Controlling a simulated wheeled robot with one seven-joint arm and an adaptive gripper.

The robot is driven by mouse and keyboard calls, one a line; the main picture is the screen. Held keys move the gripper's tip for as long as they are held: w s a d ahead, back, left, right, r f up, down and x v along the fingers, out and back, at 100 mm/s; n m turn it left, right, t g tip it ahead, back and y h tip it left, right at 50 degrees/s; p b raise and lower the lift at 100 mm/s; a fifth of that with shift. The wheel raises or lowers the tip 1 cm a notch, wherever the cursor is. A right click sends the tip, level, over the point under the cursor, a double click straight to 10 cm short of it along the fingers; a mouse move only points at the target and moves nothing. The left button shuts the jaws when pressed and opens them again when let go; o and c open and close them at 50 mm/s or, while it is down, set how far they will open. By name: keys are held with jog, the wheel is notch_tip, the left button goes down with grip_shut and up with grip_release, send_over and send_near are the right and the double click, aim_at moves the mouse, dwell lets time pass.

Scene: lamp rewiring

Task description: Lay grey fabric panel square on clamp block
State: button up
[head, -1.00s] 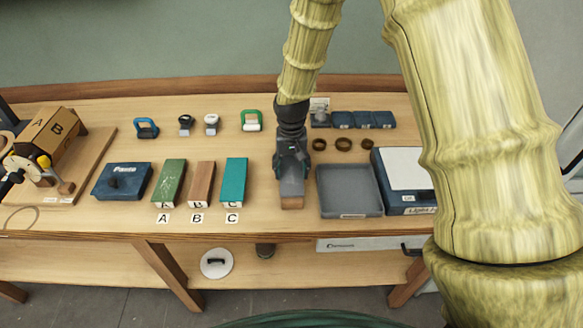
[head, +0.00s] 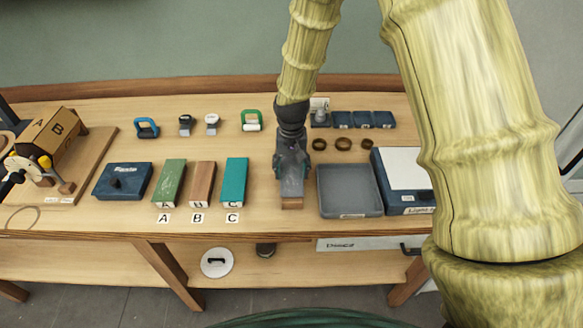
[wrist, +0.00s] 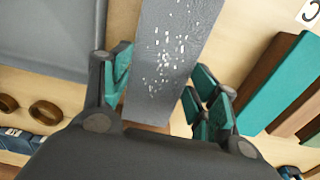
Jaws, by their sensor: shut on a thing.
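The grey fabric panel (wrist: 167,60) is a long strip with white flecks in the wrist view. In the head view my gripper (head: 292,188) points down at the table between the teal block and the grey tray, hiding most of the panel. A wooden end face (head: 292,203), which looks like the clamp block, shows just below the panel's front edge. Wood also shows at the panel's near end in the wrist view. I cannot tell whether panel and block touch or line up.
Green (head: 170,182), brown (head: 202,183) and teal (head: 235,181) blocks stand left, behind labels A, B and C. An empty grey tray (head: 350,213) is close on the right, with dark rings (head: 343,143) behind it. Bare tabletop lies between the teal block and my gripper.

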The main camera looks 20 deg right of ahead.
jog(key=shift+f, duration=0.3)
dwell(0.5)
jog(key=o, duration=1.4)
jog(key=shift+r+p, duration=2.9)
jog(key=shift+r, duration=1.1)
